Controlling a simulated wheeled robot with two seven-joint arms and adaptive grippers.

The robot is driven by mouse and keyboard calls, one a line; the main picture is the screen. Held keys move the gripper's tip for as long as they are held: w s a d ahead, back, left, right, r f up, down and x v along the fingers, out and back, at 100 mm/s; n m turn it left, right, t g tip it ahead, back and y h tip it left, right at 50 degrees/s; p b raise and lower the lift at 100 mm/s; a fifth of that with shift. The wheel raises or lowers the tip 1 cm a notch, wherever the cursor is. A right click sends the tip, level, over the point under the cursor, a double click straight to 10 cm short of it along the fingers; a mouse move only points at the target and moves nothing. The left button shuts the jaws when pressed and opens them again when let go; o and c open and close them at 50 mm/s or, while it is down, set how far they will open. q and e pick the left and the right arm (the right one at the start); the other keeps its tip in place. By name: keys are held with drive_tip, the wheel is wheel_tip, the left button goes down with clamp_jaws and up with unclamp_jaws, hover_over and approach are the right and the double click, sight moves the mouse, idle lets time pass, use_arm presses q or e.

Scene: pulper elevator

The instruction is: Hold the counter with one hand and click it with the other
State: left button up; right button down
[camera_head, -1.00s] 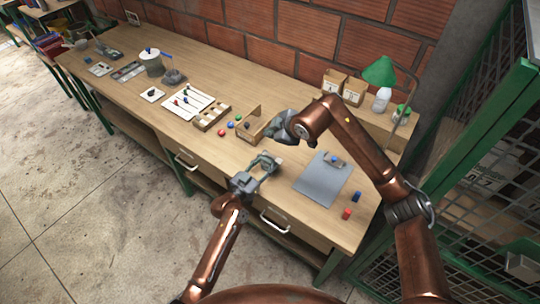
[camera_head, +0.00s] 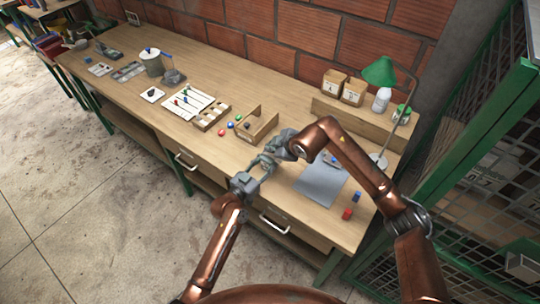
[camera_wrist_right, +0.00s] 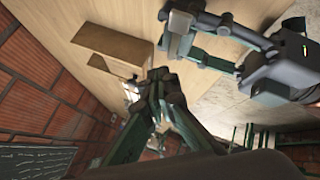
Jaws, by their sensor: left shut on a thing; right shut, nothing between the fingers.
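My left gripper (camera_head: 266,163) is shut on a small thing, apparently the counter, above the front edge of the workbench. In the right wrist view the left gripper (camera_wrist_right: 190,36) reaches in from the right, and the small thing at its tips is hard to tell from the fingers. My right gripper (camera_head: 270,151) is shut and empty, just behind and above the left fingertips in the head view. In its wrist view the right gripper's tips (camera_wrist_right: 162,78) meet, a short way from the left fingertips. Whether they touch the counter is not clear.
The wooden workbench (camera_head: 120,88) carries an open wooden box (camera_head: 262,130), small coloured balls (camera_head: 231,125), and a grey clipboard (camera_head: 318,186). A red block (camera_head: 347,213) and blue block (camera_head: 357,197) lie at the right. A green lamp (camera_head: 379,71) stands behind. A mesh cage (camera_head: 480,150) is at right.

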sight(271, 157)
drive_tip(key=shift+f, duration=0.7)
idle(1.0)
drive_tip(key=shift+f, duration=0.4)
drive_tip(key=shift+s+d+f, duration=0.1)
drive_tip(key=shift+f, duration=0.55)
idle(0.8)
drive_tip(key=shift+r, duration=1.05)
drive_tip(key=shift+r, duration=2.5)
